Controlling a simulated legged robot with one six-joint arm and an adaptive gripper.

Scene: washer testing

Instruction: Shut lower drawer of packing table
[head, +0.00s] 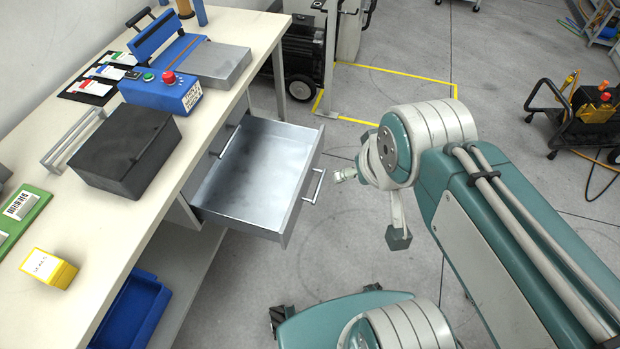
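The packing table (75,305) runs along the left side. Its lower drawer (255,178) is pulled out over the floor; it is a grey metal tray and looks empty. The drawer's bar handle (314,186) is on its front panel, at the right. Above the open drawer, the upper drawer's handle (225,142) shows close under the tabletop, and that drawer looks shut. My gripper (372,206) is to the right of the lower drawer's front, apart from the handle. Its fingers appear spread, with nothing seen between them; part of it is hidden by my wrist.
On the tabletop are a black box (127,152), a blue device with a red button (162,92) and a yellow box (48,268). A blue bin (132,312) is on the shelf below. Wheeled black equipment (303,55) stands behind the table.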

